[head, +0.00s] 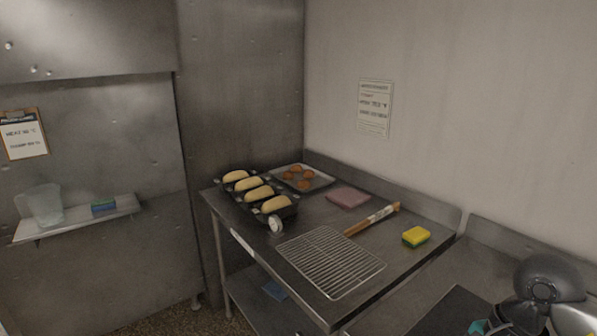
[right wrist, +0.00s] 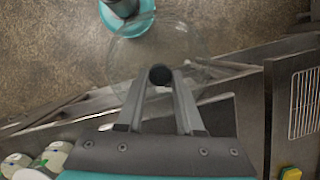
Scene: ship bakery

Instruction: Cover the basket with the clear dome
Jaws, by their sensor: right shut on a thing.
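In the right wrist view, my right gripper (right wrist: 160,82) is shut on the black knob (right wrist: 160,74) of the clear dome. The dome (right wrist: 190,42) is a faint, see-through round shape beyond the fingertips, hanging over the floor. Neither the dome nor the fingertips of my right gripper can be made out in the head view, where only dark parts of my arm show at the lower right. I cannot make out the basket in either view. My left gripper is in neither view.
The steel table holds a loaf pan (head: 280,213), a tray of buns (head: 324,181), a pink cloth (head: 348,197), a rolling pin (head: 371,219), a wire rack (head: 330,262) and a sponge (head: 416,236). Pale rounded items (right wrist: 40,160) show at the wrist view's lower left.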

